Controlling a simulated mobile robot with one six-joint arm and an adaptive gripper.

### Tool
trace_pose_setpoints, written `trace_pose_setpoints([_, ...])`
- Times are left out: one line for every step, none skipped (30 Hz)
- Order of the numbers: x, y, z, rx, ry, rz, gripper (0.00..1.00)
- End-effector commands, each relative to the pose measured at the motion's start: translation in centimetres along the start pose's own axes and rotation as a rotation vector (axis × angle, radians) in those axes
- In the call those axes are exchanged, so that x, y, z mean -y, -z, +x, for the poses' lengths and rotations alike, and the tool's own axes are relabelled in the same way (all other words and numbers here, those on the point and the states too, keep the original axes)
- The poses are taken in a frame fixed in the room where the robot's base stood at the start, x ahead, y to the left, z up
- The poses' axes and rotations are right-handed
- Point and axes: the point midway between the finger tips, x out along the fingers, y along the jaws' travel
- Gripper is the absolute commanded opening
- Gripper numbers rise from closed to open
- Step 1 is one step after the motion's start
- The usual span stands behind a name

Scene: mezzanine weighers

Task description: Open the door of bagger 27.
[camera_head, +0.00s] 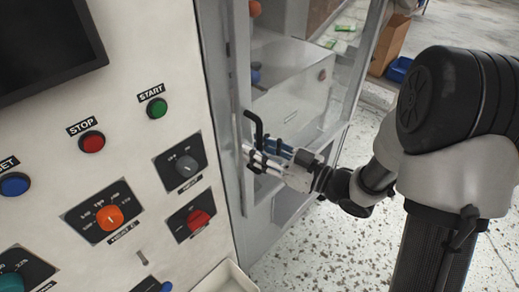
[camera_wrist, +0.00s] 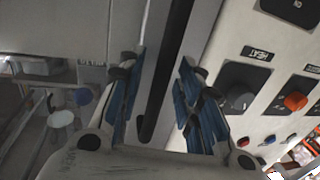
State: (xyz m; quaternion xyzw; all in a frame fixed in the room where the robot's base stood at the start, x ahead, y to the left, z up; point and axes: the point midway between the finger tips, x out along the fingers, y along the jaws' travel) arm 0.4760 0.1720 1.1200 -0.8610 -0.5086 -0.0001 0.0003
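The bagger door is a grey-framed clear panel (camera_head: 297,118) to the right of the control cabinet. Its black bar handle (camera_head: 257,128) stands upright near the left edge of the door. My gripper (camera_head: 258,160) is at the lower part of this handle, with its blue-padded fingers pointing at the frame. In the wrist view the handle (camera_wrist: 170,60) runs between the two spread fingers of my gripper (camera_wrist: 158,78), with a visible gap on each side. The door looks closed. I cannot read a number on it.
The cabinet panel (camera_head: 143,119) at left carries a green start button (camera_head: 156,108), a red stop button (camera_head: 91,141) and several knobs. A cardboard box (camera_head: 390,45) and a blue bin (camera_head: 398,69) stand behind. The speckled floor (camera_head: 330,250) is clear at right.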

Motion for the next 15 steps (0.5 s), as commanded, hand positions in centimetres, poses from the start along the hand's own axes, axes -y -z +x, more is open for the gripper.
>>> trace_pose_setpoints([-0.01, 0.01, -0.01, 0.0, 0.0, 0.0, 0.33])
trace_pose_setpoints([-0.01, 0.01, -0.02, 0.0, 0.0, 0.0, 0.33])
trace_pose_setpoints([0.0, 0.01, -0.02, 0.0, 0.0, 0.0, 0.31])
trace_pose_setpoints([0.0, 0.01, -0.02, 0.0, 0.0, 0.0, 0.29])
trace_pose_setpoints([0.0, 0.0, -0.03, 0.0, 0.0, 0.0, 0.27])
trace_pose_setpoints([0.0, 0.0, -0.03, 0.0, 0.0, 0.0, 0.25])
trace_pose_setpoints([0.0, 0.0, -0.03, 0.0, 0.0, 0.0, 0.23])
trace_pose_setpoints([0.0, 0.0, -0.03, 0.0, 0.0, 0.0, 0.21])
trace_pose_setpoints([0.0, -0.01, -0.04, 0.0, 0.0, 0.0, 0.18])
trace_pose_setpoints([0.0, -0.01, -0.04, 0.0, 0.0, 0.0, 0.16])
trace_pose_setpoints([0.0, -0.01, -0.04, 0.0, 0.0, 0.0, 0.14])
trace_pose_setpoints([0.0, -0.01, -0.04, 0.0, 0.0, 0.0, 0.11])
trace_pose_setpoints([0.0, -0.01, -0.04, 0.0, 0.0, 0.0, 0.09])
trace_pose_setpoints([0.0, -0.01, -0.04, 0.0, 0.0, 0.0, 0.07])
trace_pose_setpoints([0.01, -0.01, -0.04, 0.0, 0.0, 0.0, 0.05])
